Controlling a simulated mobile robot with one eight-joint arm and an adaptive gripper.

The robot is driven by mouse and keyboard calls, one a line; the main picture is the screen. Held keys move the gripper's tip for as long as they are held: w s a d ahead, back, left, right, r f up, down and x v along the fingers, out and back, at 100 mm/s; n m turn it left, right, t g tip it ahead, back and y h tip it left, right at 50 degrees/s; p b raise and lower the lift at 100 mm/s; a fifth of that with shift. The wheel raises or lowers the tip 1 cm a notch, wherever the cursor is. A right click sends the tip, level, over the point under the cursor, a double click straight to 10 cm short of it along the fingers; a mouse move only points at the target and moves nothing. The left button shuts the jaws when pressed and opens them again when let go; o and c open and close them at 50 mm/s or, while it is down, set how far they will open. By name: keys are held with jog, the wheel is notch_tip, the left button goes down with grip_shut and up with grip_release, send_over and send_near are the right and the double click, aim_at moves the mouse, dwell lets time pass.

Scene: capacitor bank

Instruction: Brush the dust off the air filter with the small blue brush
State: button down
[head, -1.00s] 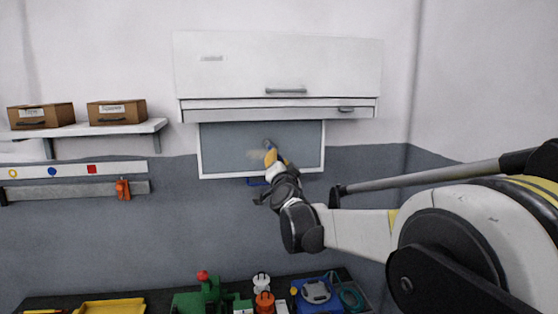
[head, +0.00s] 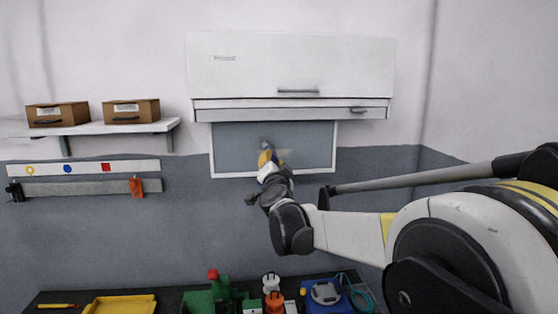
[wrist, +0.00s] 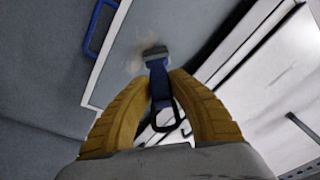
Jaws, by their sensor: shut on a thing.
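The air filter (head: 230,150) is a grey panel in a white frame, upright on the wall below the white cabinet; it fills part of the wrist view (wrist: 122,78). My gripper (head: 266,158) is in front of the filter's lower middle. Its yellow fingers (wrist: 160,100) are shut on the small blue brush (wrist: 158,82). The dark brush head (wrist: 155,53) is at the filter face; I cannot tell whether it touches.
The white cabinet (head: 290,65) overhangs the filter. A blue handle (wrist: 98,28) sits at the frame's edge. A shelf (head: 95,128) with two boxes and a rail (head: 85,187) with clips are at left. The bench below holds a yellow tray (head: 120,305) and several items.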

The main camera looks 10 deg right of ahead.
jog(key=shift+a, duration=0.25)
jog(key=shift+a, duration=0.15)
jog(key=shift+a+r, duration=0.1)
jog(key=shift+a, duration=1.15)
jog(key=shift+f+b, duration=0.7)
jog(key=shift+f, duration=0.2)
jog(key=shift+d, duration=0.1)
jog(key=shift+d, duration=1.35)
